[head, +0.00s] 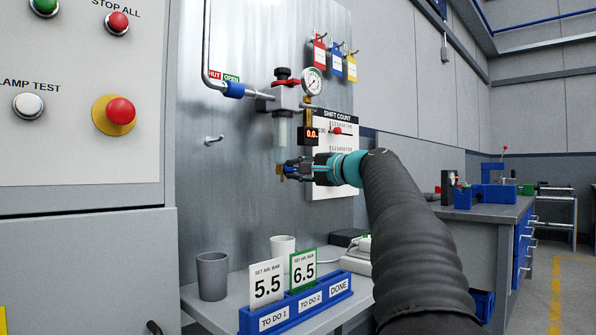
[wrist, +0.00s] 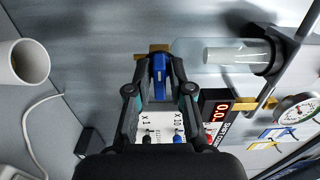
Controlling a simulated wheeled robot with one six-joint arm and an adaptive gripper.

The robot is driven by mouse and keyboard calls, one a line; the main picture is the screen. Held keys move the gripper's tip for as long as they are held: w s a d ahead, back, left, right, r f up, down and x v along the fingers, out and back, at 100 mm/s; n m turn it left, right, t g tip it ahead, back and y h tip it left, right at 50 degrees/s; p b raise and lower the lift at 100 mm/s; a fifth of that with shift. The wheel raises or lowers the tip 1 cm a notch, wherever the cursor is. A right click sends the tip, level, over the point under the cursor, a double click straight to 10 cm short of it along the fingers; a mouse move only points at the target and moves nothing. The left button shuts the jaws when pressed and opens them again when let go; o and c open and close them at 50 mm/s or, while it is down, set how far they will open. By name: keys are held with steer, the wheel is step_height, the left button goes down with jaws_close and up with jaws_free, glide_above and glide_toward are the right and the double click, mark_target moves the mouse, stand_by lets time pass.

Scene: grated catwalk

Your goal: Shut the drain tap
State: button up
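The drain tap shows in the wrist view as a brass body (wrist: 150,48) with a blue lever (wrist: 159,76). It sits below the clear filter bowl (head: 283,131). The lever points from the brass body back towards my gripper, across the line of the bowl. My gripper (wrist: 159,66) is open, with one finger on each side of the lever and narrow gaps seeming to show. In the head view my gripper (head: 290,169) is at the tap, and a bit of brass shows at its tip. My gripper hides most of the tap there.
The regulator has a gauge (head: 313,80) and a red display (head: 308,136) reading about 0.0. A shift count board (head: 340,125) hangs behind my gripper. Below are a grey cup (head: 212,276), a white cup (head: 283,247) and a blue card holder (head: 296,308).

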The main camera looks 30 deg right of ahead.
steer(key=shift+o, duration=0.5)
steer(key=v, duration=1.2)
steer(key=shift+d, duration=0.1)
